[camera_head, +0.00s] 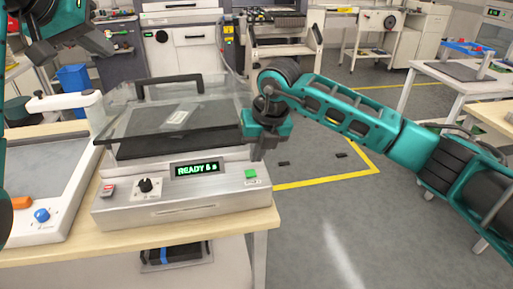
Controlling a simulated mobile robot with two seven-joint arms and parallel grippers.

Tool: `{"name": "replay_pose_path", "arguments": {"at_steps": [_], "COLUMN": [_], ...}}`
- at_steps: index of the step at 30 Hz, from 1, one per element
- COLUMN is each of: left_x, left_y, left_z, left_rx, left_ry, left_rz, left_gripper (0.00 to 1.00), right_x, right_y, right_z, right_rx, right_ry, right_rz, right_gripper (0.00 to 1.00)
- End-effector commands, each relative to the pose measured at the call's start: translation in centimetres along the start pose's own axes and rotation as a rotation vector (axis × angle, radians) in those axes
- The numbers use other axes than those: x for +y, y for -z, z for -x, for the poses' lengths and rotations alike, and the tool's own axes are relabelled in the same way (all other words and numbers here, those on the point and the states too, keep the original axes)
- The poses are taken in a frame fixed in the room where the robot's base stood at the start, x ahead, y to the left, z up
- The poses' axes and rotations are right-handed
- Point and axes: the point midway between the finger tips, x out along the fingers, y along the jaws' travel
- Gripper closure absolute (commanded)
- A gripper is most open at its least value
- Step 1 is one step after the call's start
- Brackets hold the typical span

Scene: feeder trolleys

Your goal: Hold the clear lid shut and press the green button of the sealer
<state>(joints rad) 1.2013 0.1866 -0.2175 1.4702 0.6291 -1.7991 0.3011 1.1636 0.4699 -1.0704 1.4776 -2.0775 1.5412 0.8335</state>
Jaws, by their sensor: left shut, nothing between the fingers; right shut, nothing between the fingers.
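The sealer (180,209) is a grey metal box on a wooden-topped bench. Its display reads READY with a time in seconds. The green button (250,174) is on the right of its front panel. The clear lid (125,117) with a black handle (168,79) spans the top and looks tilted rather than flat; whether it is fully shut I cannot tell. A pale pouch (179,117) shows through it. My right gripper (257,155) is shut and empty, pointing down just above the green button, apparently apart from it. My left gripper (108,47) is shut and empty at upper left, above and away from the lid.
Left of the sealer stands a white device (45,170) with a blue knob (42,215) and a raised white arm. A black knob (146,185) and a red switch (108,189) are on the sealer's front. Open floor lies right of the bench (262,222).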

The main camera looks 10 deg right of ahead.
Motion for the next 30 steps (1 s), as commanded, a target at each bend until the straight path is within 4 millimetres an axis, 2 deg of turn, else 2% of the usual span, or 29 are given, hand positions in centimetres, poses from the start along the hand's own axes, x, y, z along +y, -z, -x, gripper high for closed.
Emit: {"name": "replay_pose_path", "arguments": {"at_steps": [18, 30], "left_x": [0.0, 0.0], "left_y": [-0.1, -0.1], "left_z": [-6.2, -6.8], "left_rx": [-0.004, -0.002], "left_ry": [-0.001, 0.001], "left_rz": [0.000, -0.001], "left_gripper": [1.00, 1.00], "right_x": [0.0, 0.0], "right_y": [0.0, 0.0], "right_z": [0.0, 0.0], "right_rx": [0.000, 0.000], "right_ry": [0.000, 0.000], "right_rz": [0.000, 0.000], "right_gripper": [1.00, 1.00]}}
